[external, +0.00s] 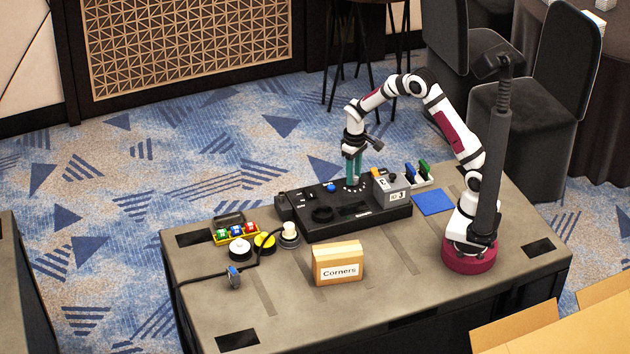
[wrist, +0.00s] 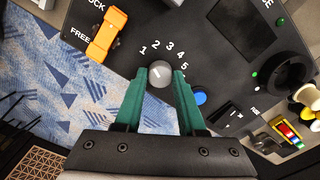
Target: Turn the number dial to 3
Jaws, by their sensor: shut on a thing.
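The number dial (wrist: 160,74) is a small round grey knob on the black console (external: 330,228). White numbers 1 to 5 are printed in an arc around it in the wrist view. A small pale mark shows on its top, but I cannot tell surely which number it points to. My gripper (external: 354,174) points down over the far side of the console, with green fingers. In the wrist view its two fingertips are on either side of the knob and shut on it. In the external view the fingers hide most of the dial.
An orange lock/free switch (wrist: 107,34) and a blue button (wrist: 199,96) flank the dial on the console. A "Corners" box (external: 338,264) stands in front. A yellow tray (external: 222,239) and round knobs sit left. The table's front right is clear.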

